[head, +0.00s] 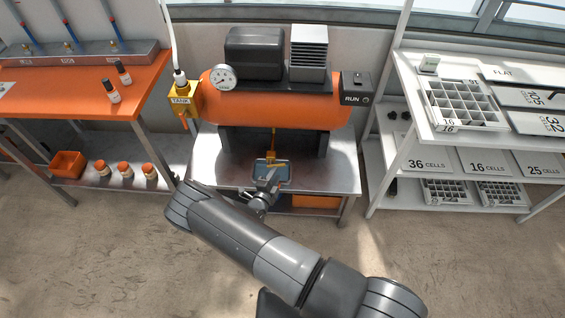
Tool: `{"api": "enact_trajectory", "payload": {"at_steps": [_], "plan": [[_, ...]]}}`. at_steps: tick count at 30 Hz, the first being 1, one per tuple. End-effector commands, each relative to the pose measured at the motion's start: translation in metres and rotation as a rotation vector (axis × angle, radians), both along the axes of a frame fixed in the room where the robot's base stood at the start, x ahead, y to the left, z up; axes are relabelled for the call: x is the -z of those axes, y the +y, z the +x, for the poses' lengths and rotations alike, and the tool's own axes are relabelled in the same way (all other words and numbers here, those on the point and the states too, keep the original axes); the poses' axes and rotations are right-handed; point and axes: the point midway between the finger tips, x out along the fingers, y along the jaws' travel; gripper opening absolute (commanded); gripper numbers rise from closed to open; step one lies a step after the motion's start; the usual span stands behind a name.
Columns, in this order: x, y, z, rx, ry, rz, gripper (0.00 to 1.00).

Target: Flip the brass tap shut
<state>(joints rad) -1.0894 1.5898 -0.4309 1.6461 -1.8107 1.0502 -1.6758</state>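A small brass-coloured tap (272,155) hangs on a thin stem under the middle of the orange tank (275,108). Its handle is too small and partly covered to tell its position. My gripper (270,175) is in front of and just below this tap, low over the metal bench. I cannot tell whether it touches the tap or whether its fingers are apart. A small grey-blue rectangular shape (285,172) shows around my gripper's end, perhaps a drip tray. A yellow valve block marked TANK (181,100), with an orange lever (184,121), is at the tank's left end.
The metal bench (335,178) carries the tank, with a gauge (223,77) and a RUN box (356,88). An orange table (135,88) with bottles stands left. White shelves (403,150) with seed trays stand right. The floor in front is clear.

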Motion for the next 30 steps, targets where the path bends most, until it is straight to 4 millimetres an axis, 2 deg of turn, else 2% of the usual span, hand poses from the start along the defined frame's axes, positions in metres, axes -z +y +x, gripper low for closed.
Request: {"api": "enact_trajectory", "payload": {"at_steps": [6, 12, 18, 25, 30], "plan": [[0.005, -0.014, 0.041, 0.003, -0.001, 0.004, 0.35], [0.009, -0.023, 0.069, 0.003, 0.0, 0.003, 0.35], [0.01, -0.026, 0.08, 0.002, 0.0, 0.003, 0.35], [0.01, -0.027, 0.08, 0.001, 0.0, 0.002, 0.35], [0.01, -0.026, 0.08, 0.002, 0.0, 0.003, 0.23]]}}
